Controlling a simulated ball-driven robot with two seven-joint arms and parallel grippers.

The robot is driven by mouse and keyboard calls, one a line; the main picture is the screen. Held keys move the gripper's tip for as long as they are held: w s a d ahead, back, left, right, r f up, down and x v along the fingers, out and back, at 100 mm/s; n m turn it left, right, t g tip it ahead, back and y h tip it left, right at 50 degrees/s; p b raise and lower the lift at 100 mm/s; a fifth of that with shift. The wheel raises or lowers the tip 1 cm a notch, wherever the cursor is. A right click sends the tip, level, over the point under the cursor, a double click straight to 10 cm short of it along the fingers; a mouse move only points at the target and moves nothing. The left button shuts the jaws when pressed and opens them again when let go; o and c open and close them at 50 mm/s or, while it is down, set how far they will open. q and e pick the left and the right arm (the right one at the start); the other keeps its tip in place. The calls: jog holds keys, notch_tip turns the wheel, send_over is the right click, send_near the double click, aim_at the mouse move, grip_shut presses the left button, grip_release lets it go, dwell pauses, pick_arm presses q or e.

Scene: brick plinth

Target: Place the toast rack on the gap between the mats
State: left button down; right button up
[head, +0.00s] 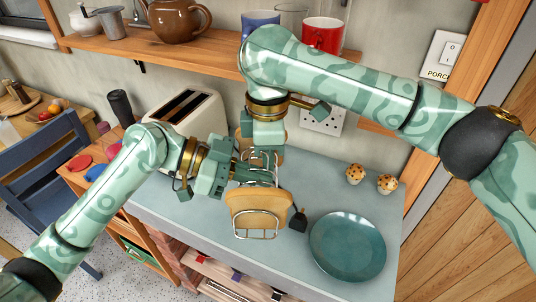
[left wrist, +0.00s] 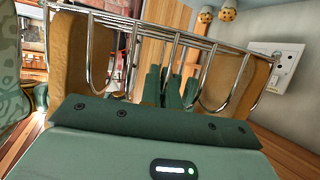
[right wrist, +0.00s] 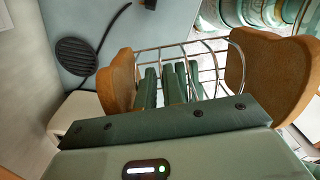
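The wire toast rack (head: 254,236) holds brown toast slices (head: 258,200) at its two ends. It is in front of the toaster, over the worktop; I cannot tell whether its base touches. My left gripper (head: 240,174) reaches it from the left, and my right gripper (head: 262,158) from above. In the left wrist view the rack (left wrist: 175,38) spans the picture, with green fingers bunched together between the slices. The right wrist view shows the rack (right wrist: 210,62) likewise. Both grippers appear closed on its middle wires, though fingers overlap.
A toaster (head: 188,112) stands behind the rack. A teal plate (head: 347,247), a black slotted utensil (head: 298,220) and two muffins (head: 354,174) are on the worktop (head: 325,180). A wooden shelf (head: 110,42) with a teapot (head: 178,22) and mugs (head: 322,36) overhangs the back.

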pick_arm(q)
jog(key=c, duration=1.6)
grip_release()
jog(key=shift+o, duration=0.2)
